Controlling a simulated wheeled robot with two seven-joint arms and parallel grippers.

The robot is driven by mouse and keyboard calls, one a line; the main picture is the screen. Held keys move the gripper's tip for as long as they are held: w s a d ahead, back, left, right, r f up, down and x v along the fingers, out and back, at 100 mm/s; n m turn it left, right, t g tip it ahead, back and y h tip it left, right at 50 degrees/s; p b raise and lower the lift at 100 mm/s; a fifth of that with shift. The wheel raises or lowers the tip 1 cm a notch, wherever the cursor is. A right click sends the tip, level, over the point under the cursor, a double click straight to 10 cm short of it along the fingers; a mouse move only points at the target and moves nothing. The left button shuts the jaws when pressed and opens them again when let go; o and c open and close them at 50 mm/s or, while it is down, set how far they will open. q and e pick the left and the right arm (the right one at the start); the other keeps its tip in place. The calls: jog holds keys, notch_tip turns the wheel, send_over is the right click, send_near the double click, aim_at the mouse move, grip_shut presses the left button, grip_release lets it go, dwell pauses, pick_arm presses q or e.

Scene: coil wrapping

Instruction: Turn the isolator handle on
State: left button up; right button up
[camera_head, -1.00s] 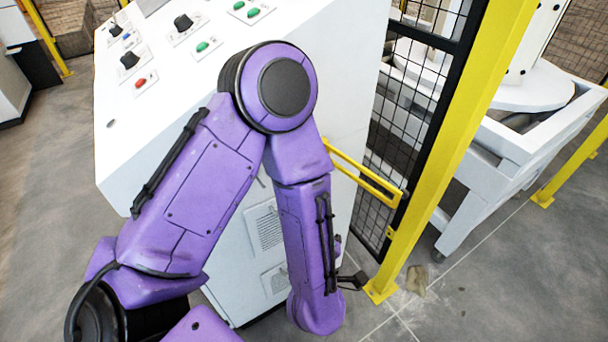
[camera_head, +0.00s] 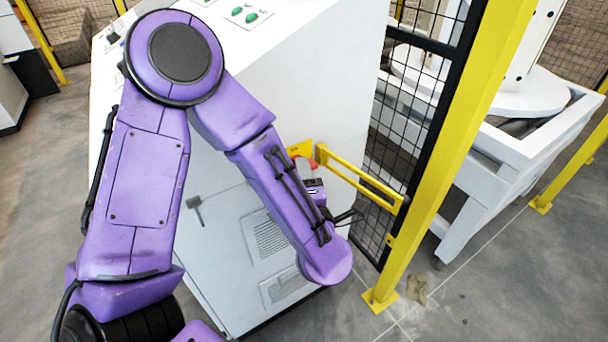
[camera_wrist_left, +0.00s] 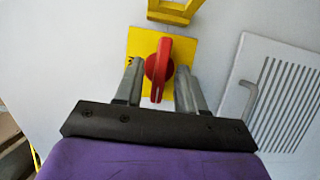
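The red isolator handle (camera_wrist_left: 158,72) sits on a yellow square plate (camera_wrist_left: 183,47) on the white cabinet in the left wrist view. Its long grip runs roughly up and down. In the head view the handle (camera_head: 309,164) shows only in part, just past my purple forearm. My left gripper (camera_wrist_left: 159,68) is open, with one grey finger on each side of the handle. I cannot tell whether the fingers touch it. In the head view my forearm hides most of this gripper. My right gripper is not in view.
A yellow bracket (camera_head: 362,178) sticks out beside the handle, towards the yellow post (camera_head: 452,150) and black mesh fence.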

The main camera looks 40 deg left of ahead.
pick_arm(q)
grip_shut()
jog(key=shift+w+d+r+m+g+p, duration=0.15)
jog(key=shift+m+g+p, duration=1.15)
jog(key=shift+m+p, duration=1.65)
jog(key=shift+w+r+m+g+p, duration=0.15)
jog(key=shift+m+g+p, duration=1.25)
jog(key=shift+p, duration=2.9)
jog(key=shift+w+d+r+m+g+p, duration=0.15)
jog(key=shift+m+g+p, duration=1.05)
jog(key=shift+m+p, duration=1.8)
jog(key=shift+s+a+n+p, duration=0.1)
jog(key=shift+n+p, duration=0.45)
jog(key=shift+p, duration=0.05)
grip_release()
